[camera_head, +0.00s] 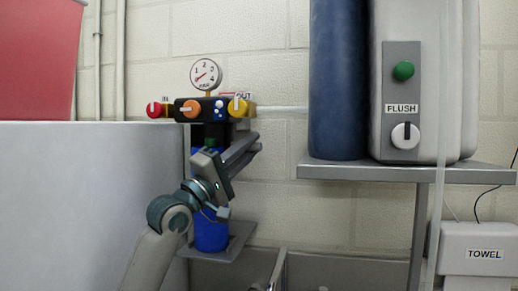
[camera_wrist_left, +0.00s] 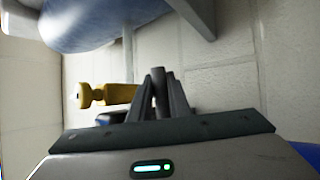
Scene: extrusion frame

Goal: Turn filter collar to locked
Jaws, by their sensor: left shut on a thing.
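The filter hangs under a dark valve block (camera_head: 215,108) on the wall, with a blue bowl (camera_head: 210,232) below. The dark filter collar (camera_head: 198,136) shows only in part between block and bowl, with a small green mark on it. My left gripper (camera_head: 252,146) reaches across in front of it at collar height, its fingers pointing right and back. In the left wrist view its fingers (camera_wrist_left: 160,88) are close together, shut on part of the collar; the contact is mostly hidden. My right gripper is not in view.
A red knob (camera_head: 154,109), an orange knob (camera_head: 191,108), a yellow knob (camera_head: 238,107) and a gauge (camera_head: 206,74) crowd close above. A grey box (camera_head: 90,200) stands left. A shelf (camera_head: 410,173) with a blue tank (camera_head: 338,80) stands right.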

